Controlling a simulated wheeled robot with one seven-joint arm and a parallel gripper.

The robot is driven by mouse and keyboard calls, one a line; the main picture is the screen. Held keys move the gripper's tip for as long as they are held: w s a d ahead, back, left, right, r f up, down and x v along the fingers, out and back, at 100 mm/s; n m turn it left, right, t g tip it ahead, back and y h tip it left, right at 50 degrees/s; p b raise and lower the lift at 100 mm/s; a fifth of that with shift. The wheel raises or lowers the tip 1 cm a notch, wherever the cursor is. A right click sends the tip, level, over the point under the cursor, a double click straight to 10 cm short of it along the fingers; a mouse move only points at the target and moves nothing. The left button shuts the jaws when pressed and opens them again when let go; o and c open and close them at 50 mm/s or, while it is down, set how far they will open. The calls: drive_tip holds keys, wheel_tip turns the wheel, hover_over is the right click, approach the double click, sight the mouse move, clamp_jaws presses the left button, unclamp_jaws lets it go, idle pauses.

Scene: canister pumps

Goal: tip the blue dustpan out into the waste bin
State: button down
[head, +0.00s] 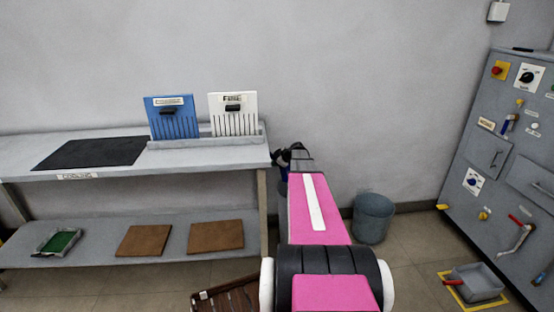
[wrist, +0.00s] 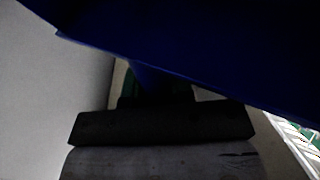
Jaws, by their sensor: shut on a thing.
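My gripper (head: 291,156) is at the far end of my pink arm, near the right end of the bench. In the wrist view, its dark jaws (wrist: 158,108) are shut on a blue part that joins a broad blue body, the blue dustpan (wrist: 205,45). The dustpan fills the top of that view in deep shade; whether anything lies in it cannot be seen. In the head view my arm hides nearly all of it. The waste bin (head: 373,219), a grey-blue round bucket, stands upright on the floor by the wall, right of my arm and apart from my gripper.
A bench (head: 205,158) with a lower shelf stands at left, holding a blue and a white slotted board. A grey cabinet (head: 500,170) with knobs and handles is at right. A grey pan (head: 476,283) lies on a yellow-edged floor square. A brown slatted item (head: 228,298) lies front left.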

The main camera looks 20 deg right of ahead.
drive_tip(key=w+a+f+n+g+h, duration=0.1)
drive_tip(key=a+f+h, duration=0.2)
drive_tip(key=f, duration=0.4)
drive_tip(key=shift+a+n+g+h, duration=0.3)
drive_tip(key=shift+a+n+h, duration=0.1)
drive_tip(key=shift+h, duration=0.1)
drive_tip(key=shift+f, duration=0.1)
idle(0.4)
drive_tip(key=shift+s, duration=0.1)
